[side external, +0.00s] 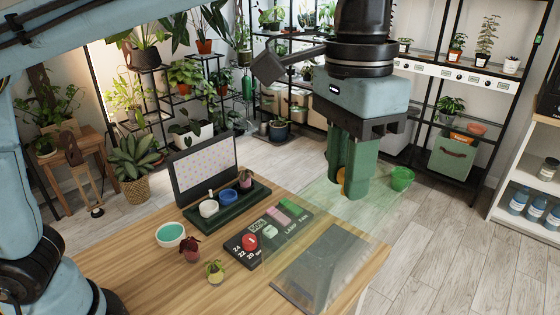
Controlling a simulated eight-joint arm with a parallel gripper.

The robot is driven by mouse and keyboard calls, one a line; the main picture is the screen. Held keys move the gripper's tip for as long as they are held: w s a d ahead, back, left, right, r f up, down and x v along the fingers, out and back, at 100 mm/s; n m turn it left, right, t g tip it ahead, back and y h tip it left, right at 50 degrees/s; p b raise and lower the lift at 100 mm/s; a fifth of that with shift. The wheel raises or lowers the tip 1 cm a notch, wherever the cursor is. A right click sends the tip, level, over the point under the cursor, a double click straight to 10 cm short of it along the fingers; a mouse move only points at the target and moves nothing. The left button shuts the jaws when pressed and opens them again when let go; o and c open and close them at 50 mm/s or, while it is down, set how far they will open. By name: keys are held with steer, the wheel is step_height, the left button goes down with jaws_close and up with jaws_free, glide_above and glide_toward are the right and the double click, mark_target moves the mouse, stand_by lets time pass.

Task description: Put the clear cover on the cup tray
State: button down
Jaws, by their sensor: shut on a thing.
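My gripper (348,185), with long green fingers, hangs over the table's right part, shut on the clear cover (300,213). The cover is a greenish see-through shape around and below the fingertips, stretching over the table's right edge. Its exact outline and its height above the table are hard to tell. A dark green tray (232,215) stands on the table left of the cover. It holds a white cup (208,208), a blue cup (228,196) and a small purple item (245,179). The cover is apart from this tray.
A dark flat slab (318,268) lies at the table's right front. A black control panel (243,246) with a red knob lies left of it. A dotted screen (206,168) stands behind the tray.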

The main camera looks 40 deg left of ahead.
steer(key=shift+r, duration=0.15)
steer(key=w+a+f, duration=0.3)
steer(key=w+a, duration=0.2)
steer(key=a, duration=0.4)
steer(key=w+a+f, duration=0.2)
steer(key=w+a, duration=0.3)
steer(key=a, duration=0.5)
steer(key=s+a+f, duration=0.1)
steer(key=a+f, duration=0.2)
steer(key=a, duration=0.6)
steer(key=a+f, duration=0.2)
steer(key=a, duration=0.6)
step_height(320, 180, down, 8)
steer(key=shift+s, duration=0.15)
